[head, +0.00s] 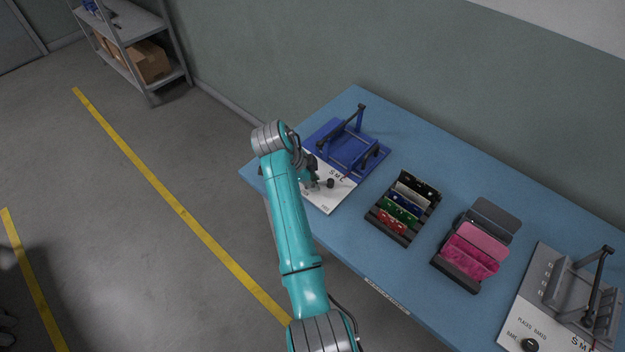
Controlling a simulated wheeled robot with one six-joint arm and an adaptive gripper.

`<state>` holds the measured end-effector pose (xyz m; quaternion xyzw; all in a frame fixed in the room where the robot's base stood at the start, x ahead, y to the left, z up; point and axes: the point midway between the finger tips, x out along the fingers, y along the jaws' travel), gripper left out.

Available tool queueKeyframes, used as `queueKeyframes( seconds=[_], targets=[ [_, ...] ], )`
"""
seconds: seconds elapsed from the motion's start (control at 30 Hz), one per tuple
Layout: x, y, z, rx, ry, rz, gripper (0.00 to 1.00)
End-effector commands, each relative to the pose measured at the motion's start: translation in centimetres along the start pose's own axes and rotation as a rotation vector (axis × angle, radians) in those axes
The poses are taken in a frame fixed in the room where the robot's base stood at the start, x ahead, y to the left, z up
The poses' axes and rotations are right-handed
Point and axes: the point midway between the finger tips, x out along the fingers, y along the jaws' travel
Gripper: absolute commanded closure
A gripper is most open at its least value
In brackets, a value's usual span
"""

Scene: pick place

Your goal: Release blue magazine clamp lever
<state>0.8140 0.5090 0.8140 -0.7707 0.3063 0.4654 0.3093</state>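The blue magazine (374,158) stands at the far left end of the blue table. It has a blue frame and a white front panel (326,202) with lettering and a small black knob. Its dark clamp lever (350,121) runs across the top of the frame, with a knobbed end at the upper right. My gripper (313,183) is over the left part of the white panel, in front of the frame. The arm's wrist hides part of it, and its fingers are too small to read. I cannot tell whether it touches anything.
A black rack (399,228) with several coloured pieces stands right of the blue magazine. Further right are an open case (458,277) with pink lining and a grey magazine (547,277) with its own lever. A wall runs behind the table (455,170). Shelving (150,85) stands far left.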

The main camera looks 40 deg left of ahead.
Motion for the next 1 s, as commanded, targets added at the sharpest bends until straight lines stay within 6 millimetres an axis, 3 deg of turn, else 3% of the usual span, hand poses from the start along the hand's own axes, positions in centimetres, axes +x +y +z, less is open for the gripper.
queueKeyframes(
  seconds=[0.47, 1.0],
  targets=[
    [0.0, 0.7, -0.3, -0.112, -0.024, -0.049, 1.00],
    [0.2, 2.8, -1.9, -0.552, -0.117, -0.231, 1.00]
  ],
)
